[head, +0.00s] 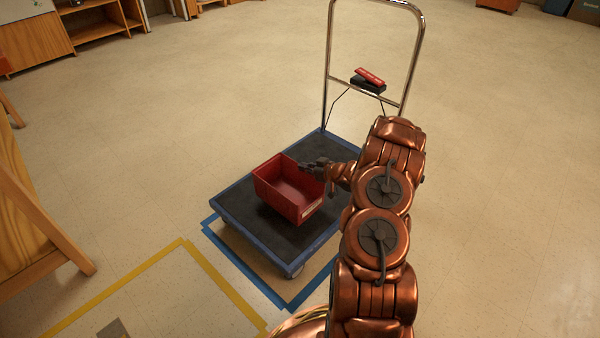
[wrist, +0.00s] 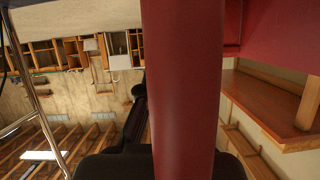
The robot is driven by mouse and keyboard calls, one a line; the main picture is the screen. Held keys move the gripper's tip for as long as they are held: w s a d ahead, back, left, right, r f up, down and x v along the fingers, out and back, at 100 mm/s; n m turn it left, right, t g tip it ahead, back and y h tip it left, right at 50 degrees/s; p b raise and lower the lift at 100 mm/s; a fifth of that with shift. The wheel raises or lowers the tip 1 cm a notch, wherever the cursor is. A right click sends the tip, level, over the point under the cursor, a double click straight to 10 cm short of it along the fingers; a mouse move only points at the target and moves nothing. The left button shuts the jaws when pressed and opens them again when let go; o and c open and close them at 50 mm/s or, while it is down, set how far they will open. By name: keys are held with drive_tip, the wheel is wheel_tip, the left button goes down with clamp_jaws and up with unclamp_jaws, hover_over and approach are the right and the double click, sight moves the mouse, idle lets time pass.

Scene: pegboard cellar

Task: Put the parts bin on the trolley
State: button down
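The parts bin (head: 268,190) is a red open-topped box, empty inside, with a pale label on its front lip. It appears over the middle of the trolley's dark deck (head: 238,205); I cannot tell whether it rests on the deck or hangs just above. My gripper (head: 316,166) is at the bin's upper right rim and looks shut on its wall. In the wrist view the red wall of the bin (wrist: 182,90) runs close past the dark fingers, which it partly hides. The trolley has a blue edge and a chrome handle.
A black holder with a red item (head: 369,78) sits on the trolley's handle. Blue and yellow tape (head: 150,262) marks the floor at the front. A wooden bench (head: 40,220) stands at left, shelves (head: 95,20) at the back. The floor at right is clear.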

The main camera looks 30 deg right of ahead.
drive_tip(key=w+f+b, duration=0.1)
drive_tip(key=w+f, duration=0.1)
drive_tip(key=w+f+b, duration=0.1)
drive_tip(key=shift+w+d+f+b, duration=0.25)
drive_tip(key=shift+w+f+b, duration=0.05)
drive_tip(key=shift+w+b, duration=0.05)
drive_tip(key=shift+f, duration=0.1)
idle(0.3)
drive_tip(key=c, duration=1.7)
unclamp_jaws()
drive_tip(key=shift+c, duration=0.2)
drive_tip(key=o, duration=0.4)
